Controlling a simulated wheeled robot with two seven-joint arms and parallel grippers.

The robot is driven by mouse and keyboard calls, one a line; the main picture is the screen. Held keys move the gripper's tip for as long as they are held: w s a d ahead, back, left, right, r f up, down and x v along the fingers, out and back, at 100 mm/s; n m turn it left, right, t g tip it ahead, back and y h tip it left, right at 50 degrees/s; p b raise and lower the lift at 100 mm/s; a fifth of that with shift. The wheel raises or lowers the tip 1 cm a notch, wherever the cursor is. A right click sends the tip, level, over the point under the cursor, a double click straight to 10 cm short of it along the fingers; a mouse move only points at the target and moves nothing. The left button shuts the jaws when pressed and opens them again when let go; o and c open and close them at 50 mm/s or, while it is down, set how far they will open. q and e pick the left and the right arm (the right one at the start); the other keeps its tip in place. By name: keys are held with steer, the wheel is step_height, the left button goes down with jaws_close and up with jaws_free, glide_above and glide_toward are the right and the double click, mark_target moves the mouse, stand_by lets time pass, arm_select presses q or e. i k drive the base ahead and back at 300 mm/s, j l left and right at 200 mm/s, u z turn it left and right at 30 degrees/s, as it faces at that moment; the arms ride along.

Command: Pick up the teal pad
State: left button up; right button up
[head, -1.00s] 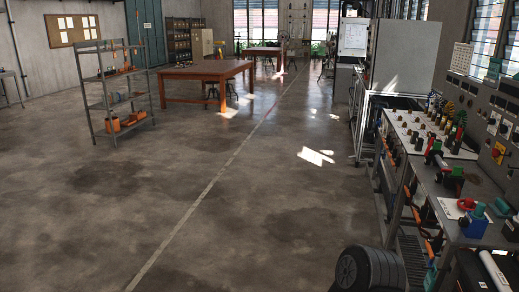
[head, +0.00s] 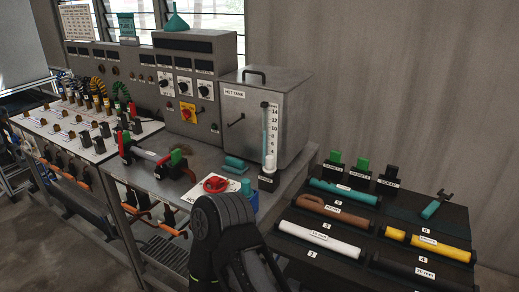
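A small teal block (head: 234,163), which looks like the teal pad, lies flat on the grey steel bench (head: 207,161) in front of the hot tank (head: 266,118). It lies left of the white-based level gauge and behind the red round knob. Nothing touches it from above. One of my dark arm links rises at the bottom middle, in front of the bench. Neither gripper's fingers show in the head view.
A red knob (head: 215,184) and a blue vise-like part (head: 249,198) stand near the bench's front edge. A clamp fixture (head: 175,161) is to the left. A black rack (head: 378,222) holds coloured tubes at right. A teal funnel (head: 176,20) tops the panel.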

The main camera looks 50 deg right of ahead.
mark_target(238, 167)
steer(key=i+j+z, duration=0.5)
steer(key=i+z, duration=0.15)
steer(key=i+j+z, duration=0.6)
steer(key=j, duration=0.15)
steer(key=i+j+z, duration=0.1)
steer(key=j+z, duration=0.25)
steer(key=i+j+z, duration=0.1)
steer(key=j+z, duration=0.2)
steer(key=j, duration=0.3)
